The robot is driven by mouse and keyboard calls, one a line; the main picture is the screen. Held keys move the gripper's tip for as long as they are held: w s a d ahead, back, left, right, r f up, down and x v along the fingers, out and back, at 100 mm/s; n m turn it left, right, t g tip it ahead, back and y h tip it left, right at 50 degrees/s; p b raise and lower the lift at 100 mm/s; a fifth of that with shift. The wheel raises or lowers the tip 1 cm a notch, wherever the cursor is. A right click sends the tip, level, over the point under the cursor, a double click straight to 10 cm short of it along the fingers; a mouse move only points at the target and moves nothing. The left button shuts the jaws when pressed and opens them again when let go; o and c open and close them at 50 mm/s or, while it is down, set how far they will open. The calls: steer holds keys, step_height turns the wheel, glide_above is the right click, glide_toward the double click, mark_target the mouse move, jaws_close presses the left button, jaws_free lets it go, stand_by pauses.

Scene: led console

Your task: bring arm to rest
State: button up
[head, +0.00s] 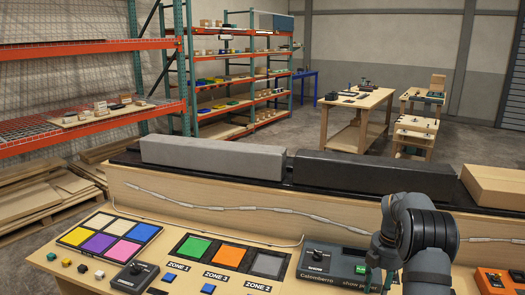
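My arm (425,240) shows at the lower right of the head view, bent over the right part of the console bench. Its dark grey links cover part of the bench there. My gripper does not show; its fingers are outside the picture or hidden behind my arm. A grey-green control box (325,263) with a knob and a green lit part (361,269) sits just left of my arm, partly covered by it.
A panel of coloured squares (110,236) lies on the bench at left. Beside it is a zone panel with green (194,248), orange (229,257) and grey (267,264) squares. A knob box (133,275) and small cubes lie in front. An orange box (496,281) stands at right.

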steer(key=f+p, duration=0.1)
steer(key=f, duration=0.1)
steer(key=s+f, duration=0.1)
steer(key=f, duration=0.2)
steer(key=d+f+p, duration=0.1)
steer(key=f, duration=0.1)
steer(key=shift+s+f+p, duration=0.25)
steer(key=shift+f+p, duration=0.1)
steer(key=shift+f, duration=0.05)
steer(key=shift+w+f, duration=0.1)
steer(key=shift+f, duration=0.55)
